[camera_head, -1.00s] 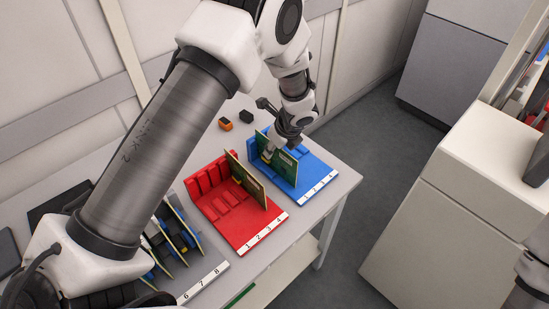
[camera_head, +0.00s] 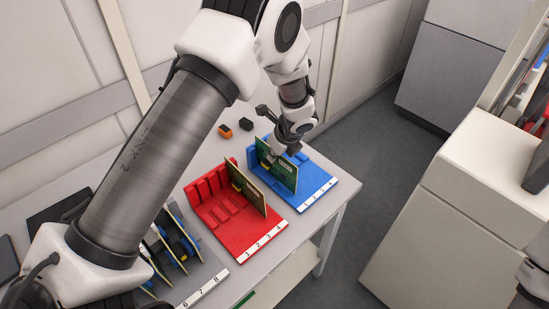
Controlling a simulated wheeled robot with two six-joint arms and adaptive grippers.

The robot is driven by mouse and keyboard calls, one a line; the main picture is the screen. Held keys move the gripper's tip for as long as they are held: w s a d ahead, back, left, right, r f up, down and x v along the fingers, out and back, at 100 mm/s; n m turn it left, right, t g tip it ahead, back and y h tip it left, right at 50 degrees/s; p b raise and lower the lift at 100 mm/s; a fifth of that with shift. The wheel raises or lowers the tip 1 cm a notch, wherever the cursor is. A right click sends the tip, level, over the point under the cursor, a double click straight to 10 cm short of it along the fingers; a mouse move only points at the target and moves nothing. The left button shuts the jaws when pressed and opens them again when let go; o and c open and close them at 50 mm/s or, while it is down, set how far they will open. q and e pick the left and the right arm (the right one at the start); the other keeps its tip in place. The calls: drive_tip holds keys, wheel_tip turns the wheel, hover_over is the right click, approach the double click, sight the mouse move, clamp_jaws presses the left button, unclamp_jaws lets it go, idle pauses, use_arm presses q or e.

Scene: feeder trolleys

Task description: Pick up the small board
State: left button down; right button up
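A green circuit board (camera_head: 283,177) stands upright in the blue slotted rack (camera_head: 318,181) on the table. My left gripper (camera_head: 270,156) reaches down from above to the upper part of this board. Its fingertips overlap the board's upper edge, and I cannot tell whether they are closed on it. Another board (camera_head: 246,186), seen nearly edge-on, stands in the red rack (camera_head: 232,222). Only a piece of my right arm shows at the lower right edge; its gripper is not in view.
A grey rack (camera_head: 214,281) with several boards stands at the lower left, partly behind my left arm. A small orange box (camera_head: 225,131) and a black box (camera_head: 246,124) lie at the back of the table. A white cabinet (camera_head: 450,220) stands right of the floor gap.

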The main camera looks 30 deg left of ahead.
use_arm(q)
wheel_tip(320, 180, up, 18)
drive_tip(key=shift+b, duration=0.45)
